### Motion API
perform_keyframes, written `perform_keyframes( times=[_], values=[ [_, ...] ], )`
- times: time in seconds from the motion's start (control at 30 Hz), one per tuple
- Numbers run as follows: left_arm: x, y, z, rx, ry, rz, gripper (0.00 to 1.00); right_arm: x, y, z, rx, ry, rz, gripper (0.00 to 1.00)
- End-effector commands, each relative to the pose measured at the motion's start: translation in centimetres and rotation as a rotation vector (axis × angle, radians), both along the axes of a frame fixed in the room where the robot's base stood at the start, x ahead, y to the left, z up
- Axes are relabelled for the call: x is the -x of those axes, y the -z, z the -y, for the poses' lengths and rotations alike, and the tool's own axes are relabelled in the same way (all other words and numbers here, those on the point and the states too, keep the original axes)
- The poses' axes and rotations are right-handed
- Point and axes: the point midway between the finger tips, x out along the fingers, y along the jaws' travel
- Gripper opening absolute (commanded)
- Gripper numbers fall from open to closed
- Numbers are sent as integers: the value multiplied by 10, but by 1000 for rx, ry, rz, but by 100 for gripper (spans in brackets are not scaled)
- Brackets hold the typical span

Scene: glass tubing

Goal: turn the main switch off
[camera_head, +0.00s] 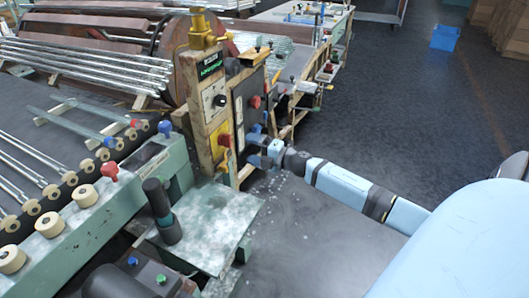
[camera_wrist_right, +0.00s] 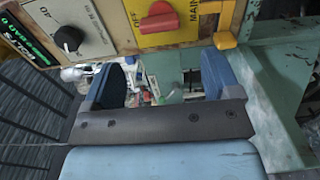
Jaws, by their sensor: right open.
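The main switch (camera_wrist_right: 158,20) is a red knob on a yellow plate (camera_wrist_right: 185,38) lettered "MAIN", at the top of the right wrist view. Its handle lies about sideways in that view, and its upper part is cut off by the frame edge. In the head view the red switch (camera_head: 224,140) sits on the wooden control post. My right gripper (camera_head: 262,150) is close by, to the right of the switch. Its two blue fingers (camera_wrist_right: 163,80) are apart and empty, with the switch beyond their tips, not between them. My left gripper is not in view.
A black selector knob (camera_wrist_right: 69,38) is left of the switch in the wrist view. A yellow block (camera_wrist_right: 225,40) is at its right. The green machine frame (camera_wrist_right: 280,95) stands close to the right finger. Open floor (camera_head: 330,225) lies below my right arm.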

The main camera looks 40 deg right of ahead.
Motion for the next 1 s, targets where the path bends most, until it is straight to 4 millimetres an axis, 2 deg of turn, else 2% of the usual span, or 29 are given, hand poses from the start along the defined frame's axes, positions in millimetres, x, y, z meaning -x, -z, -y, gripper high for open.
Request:
perform_keyframes(
  times=[0.1, 0.3, 1.0],
  values=[
    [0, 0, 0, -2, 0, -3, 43, 20, 1, 7, 0, 0, -3, 83],
    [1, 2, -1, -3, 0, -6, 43, 37, 0, 15, 0, 0, 0, 83],
    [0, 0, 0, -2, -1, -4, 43, 40, 0, 16, 0, 0, 0, 83]
  ],
)
